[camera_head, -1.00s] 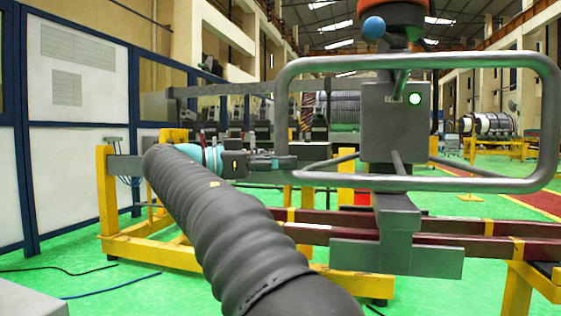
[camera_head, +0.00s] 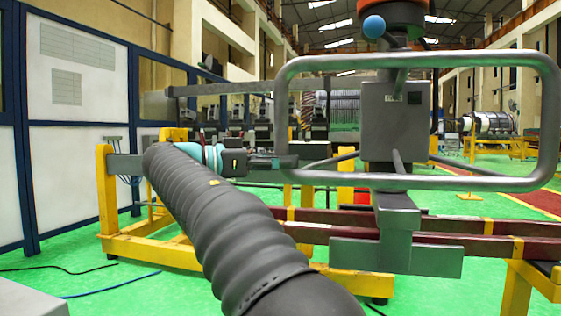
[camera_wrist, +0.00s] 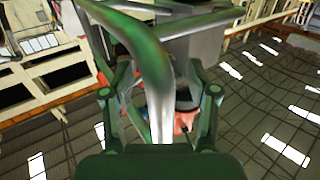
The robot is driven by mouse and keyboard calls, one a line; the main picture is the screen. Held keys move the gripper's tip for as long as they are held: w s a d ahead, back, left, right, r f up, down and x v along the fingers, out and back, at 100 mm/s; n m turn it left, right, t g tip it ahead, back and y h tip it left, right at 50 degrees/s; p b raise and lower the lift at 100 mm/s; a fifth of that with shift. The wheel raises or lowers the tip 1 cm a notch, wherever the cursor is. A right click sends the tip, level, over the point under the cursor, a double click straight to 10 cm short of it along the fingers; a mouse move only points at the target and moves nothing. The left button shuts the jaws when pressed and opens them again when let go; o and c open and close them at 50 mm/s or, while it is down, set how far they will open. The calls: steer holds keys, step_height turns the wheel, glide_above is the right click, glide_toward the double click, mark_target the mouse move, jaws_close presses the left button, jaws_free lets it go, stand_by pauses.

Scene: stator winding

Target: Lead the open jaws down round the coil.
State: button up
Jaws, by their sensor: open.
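The coil (camera_head: 480,245) shows as dark red bars lying across yellow stands. A grey lifting tool with a looped tube handle (camera_head: 420,184) hangs over it. The tool's grey lower plates (camera_head: 395,257) stand in front of the near bar and hide part of it; whether they surround it I cannot tell. My gripper (camera_head: 274,161) is at the left end of the looped handle. In the wrist view, my gripper (camera_wrist: 160,92) is open, its two dark green fingers apart on either side of the grey handle tube (camera_wrist: 150,60).
A yellow floor frame (camera_head: 150,250) stands behind my arm. White panels with blue posts (camera_head: 80,170) line the left. A blue ball-ended lever (camera_head: 374,27) is above the handle. A yellow stand (camera_head: 515,285) supports the bars at right.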

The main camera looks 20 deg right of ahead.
mark_target(281, 110)
steer(key=shift+r, duration=4.95)
